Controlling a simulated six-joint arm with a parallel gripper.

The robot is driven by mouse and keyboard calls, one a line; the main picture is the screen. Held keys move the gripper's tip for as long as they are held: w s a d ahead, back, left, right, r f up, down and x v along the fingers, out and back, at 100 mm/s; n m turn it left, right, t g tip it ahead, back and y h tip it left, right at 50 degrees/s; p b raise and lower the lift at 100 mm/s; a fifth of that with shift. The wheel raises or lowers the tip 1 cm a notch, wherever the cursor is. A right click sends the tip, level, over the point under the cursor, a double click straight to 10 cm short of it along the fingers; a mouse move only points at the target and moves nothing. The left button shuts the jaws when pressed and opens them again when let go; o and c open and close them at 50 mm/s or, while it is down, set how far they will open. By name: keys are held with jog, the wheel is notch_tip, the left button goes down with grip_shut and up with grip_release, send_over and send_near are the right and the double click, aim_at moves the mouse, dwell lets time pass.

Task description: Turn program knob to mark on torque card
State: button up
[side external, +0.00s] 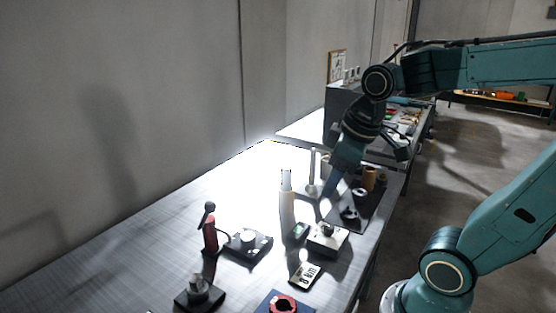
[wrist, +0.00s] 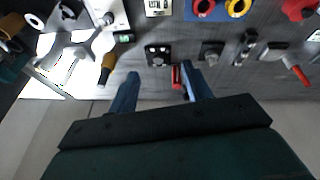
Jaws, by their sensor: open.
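A pale box with a dark knob on top, which looks like the program knob (side external: 326,239), sits on the bench near its right edge. The box is cut off at the top of the wrist view (wrist: 112,15). A small cream card with dark marks, likely the torque card (side external: 305,275), lies in front of the box; its top is cut off in the wrist view (wrist: 158,8). Its mark is too small to read. My gripper (side external: 328,207) is above the bench, behind the box in the side view. In the wrist view its blue fingers (wrist: 160,70) are apart and empty.
A small green-screened device (side external: 299,231) lies beside the box. A pale bottle (side external: 287,198) and a dark tray (side external: 362,205) with dark parts stand near my gripper. A red cylinder (side external: 210,236), a black-based dial (side external: 248,243) and a blue mat (side external: 268,302) are nearby.

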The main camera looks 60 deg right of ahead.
jog(key=w+d+f+n+g, duration=0.25)
jog(key=w+d+f, duration=0.25)
jog(key=d, duration=0.4)
jog(key=n+g, duration=0.2)
send_over(329, 226)
notch_tip(329, 226, down, 7)
jog(key=shift+t+y, duration=0.25)
jog(key=shift+y, duration=0.05)
jog(key=shift+f, duration=0.1)
jog(key=shift+f, duration=6.75)
jog(key=c, duration=1)
jog(key=shift+o, duration=0.2)
